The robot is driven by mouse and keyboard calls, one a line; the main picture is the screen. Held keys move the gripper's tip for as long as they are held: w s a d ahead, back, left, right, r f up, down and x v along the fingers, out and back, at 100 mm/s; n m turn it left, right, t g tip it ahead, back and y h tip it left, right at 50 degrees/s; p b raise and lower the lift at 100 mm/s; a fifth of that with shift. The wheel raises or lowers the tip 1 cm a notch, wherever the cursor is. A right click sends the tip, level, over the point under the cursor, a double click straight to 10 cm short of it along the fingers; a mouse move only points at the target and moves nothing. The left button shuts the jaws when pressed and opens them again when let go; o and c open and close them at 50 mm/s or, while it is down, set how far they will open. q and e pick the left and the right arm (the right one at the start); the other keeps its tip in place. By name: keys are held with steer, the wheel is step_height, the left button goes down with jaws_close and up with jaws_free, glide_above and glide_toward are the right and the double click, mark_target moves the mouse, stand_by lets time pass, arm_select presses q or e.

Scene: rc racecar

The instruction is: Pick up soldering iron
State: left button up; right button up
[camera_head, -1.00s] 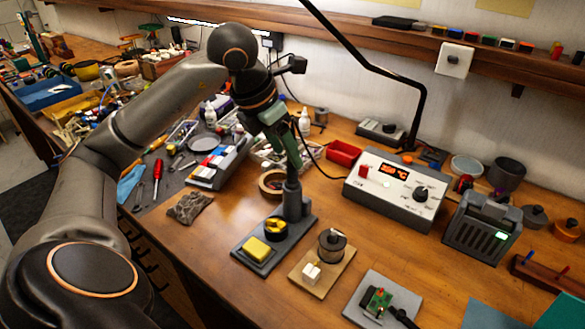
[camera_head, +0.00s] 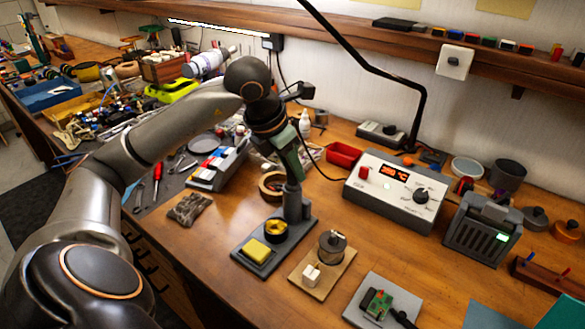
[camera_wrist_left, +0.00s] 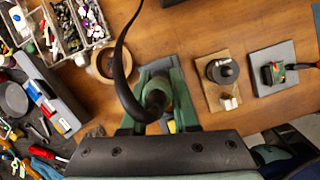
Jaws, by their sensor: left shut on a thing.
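The soldering iron (camera_wrist_left: 156,98) shows in the left wrist view between the green fingers of my left gripper (camera_wrist_left: 158,112), with its dark cable curving up the picture. In the head view my left gripper (camera_head: 291,172) points down over the dark upright holder of the iron stand (camera_head: 295,205). It is shut on the iron, which is mostly hidden there by the fingers and holder. I cannot tell whether the tip is still inside the holder. The stand's base carries a yellow sponge (camera_head: 257,250) and a round brass-wool cup (camera_head: 276,230). My right gripper is not in view.
The soldering station (camera_head: 392,190) stands right of the gripper, with a red bin (camera_head: 342,155) behind. A solder spool (camera_head: 332,245) and a circuit board (camera_head: 377,302) sit in front to the right. A tape roll (camera_head: 271,184) is close on the left. A lamp arm (camera_head: 375,68) reaches overhead.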

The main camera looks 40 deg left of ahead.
arm_select(q)
jaws_close()
steer(key=shift+r, duration=0.1)
step_height(320, 180, up, 12)
steer(key=p, duration=0.2)
steer(key=shift+p, duration=0.3)
steer(key=s+a+b, duration=0.2)
steer(key=s+b, duration=0.8)
steer(key=s, duration=0.7)
steer(key=shift+s+a, duration=0.35)
steer(key=shift+s, duration=0.05)
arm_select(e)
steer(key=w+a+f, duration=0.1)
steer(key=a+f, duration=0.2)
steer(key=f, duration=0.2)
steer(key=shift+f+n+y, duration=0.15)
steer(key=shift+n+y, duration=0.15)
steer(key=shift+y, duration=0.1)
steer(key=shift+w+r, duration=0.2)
